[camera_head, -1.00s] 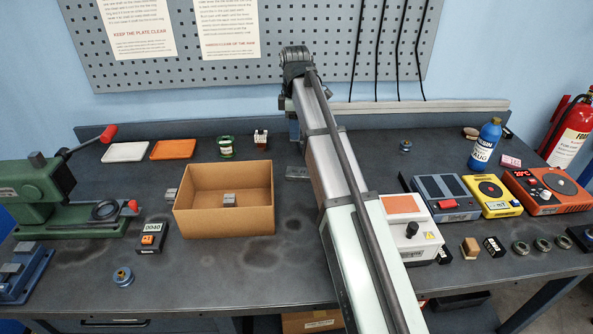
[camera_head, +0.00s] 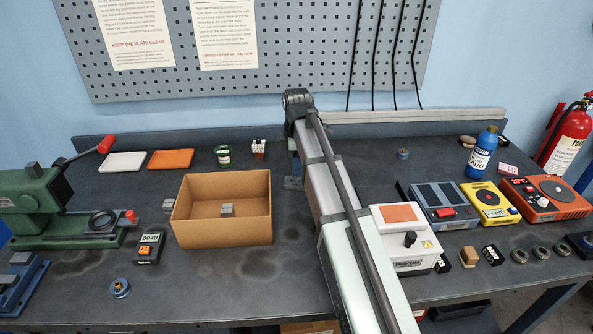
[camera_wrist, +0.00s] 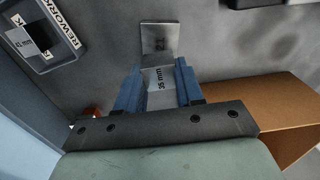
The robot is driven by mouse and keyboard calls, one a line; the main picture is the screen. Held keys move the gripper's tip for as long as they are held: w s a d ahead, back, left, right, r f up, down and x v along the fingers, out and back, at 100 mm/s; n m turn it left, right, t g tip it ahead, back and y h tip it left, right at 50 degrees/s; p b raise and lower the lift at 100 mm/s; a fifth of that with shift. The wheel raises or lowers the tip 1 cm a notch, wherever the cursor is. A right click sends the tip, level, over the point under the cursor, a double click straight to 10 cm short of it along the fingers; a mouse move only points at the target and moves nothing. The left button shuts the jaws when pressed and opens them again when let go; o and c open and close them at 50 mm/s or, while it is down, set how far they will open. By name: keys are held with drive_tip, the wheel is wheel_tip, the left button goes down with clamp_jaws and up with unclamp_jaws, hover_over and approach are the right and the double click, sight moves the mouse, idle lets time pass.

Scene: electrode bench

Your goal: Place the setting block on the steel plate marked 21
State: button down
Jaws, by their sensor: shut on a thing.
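My gripper (camera_wrist: 159,82) is shut on the setting block (camera_wrist: 159,79), a grey block marked 35 mm, between blue fingers in the wrist view. The steel plate marked 21 (camera_wrist: 160,38) lies flat on the bench just past the fingertips in that view, its number upside down. The block appears apart from the plate, but its height above the bench is hard to tell. In the head view the plate (camera_head: 293,183) shows partly beside my arm, which hides most of the gripper and the held block.
A cardboard box (camera_head: 222,236) with a grey block (camera_head: 227,210) inside stands left of the plate; its wall (camera_wrist: 268,95) is close right of my gripper in the wrist view. A REWORK tray (camera_wrist: 45,32) holds a 42 mm block. Instruments (camera_head: 403,225) stand right of my arm.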

drive_tip(key=shift+f, duration=1.3)
drive_tip(key=shift+f, duration=0.1)
drive_tip(key=c, duration=0.7)
unclamp_jaws()
wheel_tip(320, 180, up, 12)
drive_tip(key=shift+r, duration=0.1)
